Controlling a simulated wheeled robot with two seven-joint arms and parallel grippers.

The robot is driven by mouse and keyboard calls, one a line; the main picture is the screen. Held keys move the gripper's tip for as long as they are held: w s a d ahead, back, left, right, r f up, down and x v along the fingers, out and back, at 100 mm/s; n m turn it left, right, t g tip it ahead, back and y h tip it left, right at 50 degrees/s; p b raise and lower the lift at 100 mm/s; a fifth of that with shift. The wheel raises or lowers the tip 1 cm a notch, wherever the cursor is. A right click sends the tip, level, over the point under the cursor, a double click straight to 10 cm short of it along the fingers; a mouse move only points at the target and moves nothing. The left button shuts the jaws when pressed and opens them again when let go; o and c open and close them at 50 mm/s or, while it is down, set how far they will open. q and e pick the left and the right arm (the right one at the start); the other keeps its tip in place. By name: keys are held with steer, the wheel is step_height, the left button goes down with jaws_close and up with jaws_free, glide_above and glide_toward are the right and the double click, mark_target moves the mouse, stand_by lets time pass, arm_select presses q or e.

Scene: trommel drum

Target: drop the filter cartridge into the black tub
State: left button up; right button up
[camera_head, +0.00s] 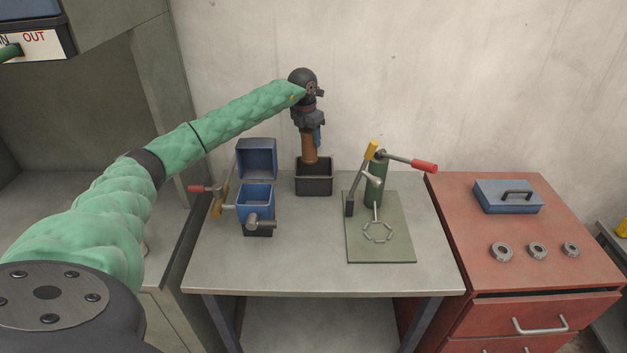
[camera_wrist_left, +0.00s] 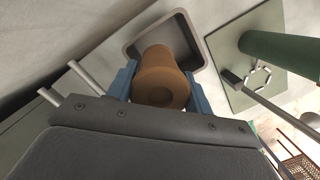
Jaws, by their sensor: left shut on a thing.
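The filter cartridge (camera_head: 309,147) is a brown cylinder, held upright at the back of the grey table. My left gripper (camera_head: 312,134) is shut on it, with blue fingers on both sides. The cartridge (camera_wrist_left: 160,77) also fills the middle of the left wrist view, between the fingers (camera_wrist_left: 161,88). The black tub (camera_head: 314,184) stands on the table below; the cartridge's lower end is at or just inside its opening in the head view. The tub's rim (camera_wrist_left: 203,45) shows around the cartridge's far end in the left wrist view. My right gripper is not in view.
A blue box with an open lid and crank handles (camera_head: 255,196) stands left of the tub. A green press with a red-tipped lever (camera_head: 376,180) on a flat plate stands right. A red cabinet (camera_head: 470,235) holds a blue case (camera_head: 507,196) and metal rings. The front of the table is clear.

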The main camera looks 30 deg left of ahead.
arm_select(q)
steer(key=shift+f, duration=1.1)
steer(key=o, duration=1.1)
steer(key=shift+o, duration=0.5)
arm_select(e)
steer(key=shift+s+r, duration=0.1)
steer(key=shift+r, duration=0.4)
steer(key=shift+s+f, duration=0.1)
